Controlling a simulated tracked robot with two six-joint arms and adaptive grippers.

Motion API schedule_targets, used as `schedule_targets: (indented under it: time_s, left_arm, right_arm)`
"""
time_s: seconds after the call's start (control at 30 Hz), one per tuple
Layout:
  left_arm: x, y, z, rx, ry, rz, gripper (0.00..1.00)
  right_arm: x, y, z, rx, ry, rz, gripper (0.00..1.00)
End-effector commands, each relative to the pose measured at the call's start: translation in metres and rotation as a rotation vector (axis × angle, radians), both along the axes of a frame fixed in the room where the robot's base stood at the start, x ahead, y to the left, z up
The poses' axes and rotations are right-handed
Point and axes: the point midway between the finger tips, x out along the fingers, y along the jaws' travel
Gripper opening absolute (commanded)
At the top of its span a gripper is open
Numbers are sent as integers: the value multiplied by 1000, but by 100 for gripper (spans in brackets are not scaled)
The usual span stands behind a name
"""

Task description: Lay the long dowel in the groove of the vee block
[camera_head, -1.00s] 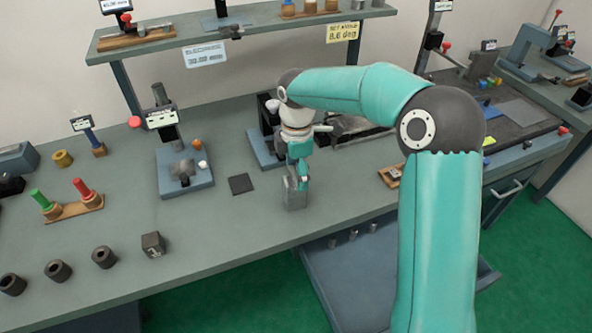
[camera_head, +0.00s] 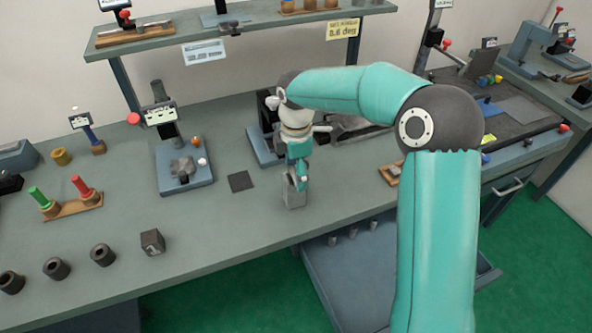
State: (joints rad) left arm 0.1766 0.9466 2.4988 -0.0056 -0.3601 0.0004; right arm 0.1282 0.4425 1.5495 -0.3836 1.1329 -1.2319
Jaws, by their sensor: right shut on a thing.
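A small grey block (camera_head: 294,198), which looks like the vee block, stands on the bench near its front edge. My right gripper (camera_head: 301,184) points down at the top of this block, with its fingertips close together. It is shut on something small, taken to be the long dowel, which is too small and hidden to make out. I cannot tell whether the held thing touches the groove. My left gripper is not in view.
A blue-based fixture (camera_head: 185,172) and a dark square pad (camera_head: 241,181) lie to the left. A dark cube (camera_head: 152,242) and several dark rings line the front left. A drawer (camera_head: 345,275) with upright pins stands open below. My right arm covers the right middle.

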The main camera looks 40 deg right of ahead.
Motion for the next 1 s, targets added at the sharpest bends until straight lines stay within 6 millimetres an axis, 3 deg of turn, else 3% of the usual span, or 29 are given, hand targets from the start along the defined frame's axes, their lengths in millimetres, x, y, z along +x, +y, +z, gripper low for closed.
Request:
schedule_targets:
  time_s: [0.07,0.1,0.23,0.67,0.87,1.0]
  left_arm:
    - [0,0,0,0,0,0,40]
    - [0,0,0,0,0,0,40]
    - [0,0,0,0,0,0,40]
    - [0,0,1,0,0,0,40]
    - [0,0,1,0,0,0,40]
    - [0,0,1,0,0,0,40]
  right_arm:
    - [0,0,0,0,-1,0,40]
    - [0,0,0,0,-1,0,79]
    - [0,0,0,0,-1,0,100]
    - [0,0,4,0,-1,0,100]
    - [1,0,30,-1,-5,0,100]
    - [2,0,57,0,-5,-1,100]
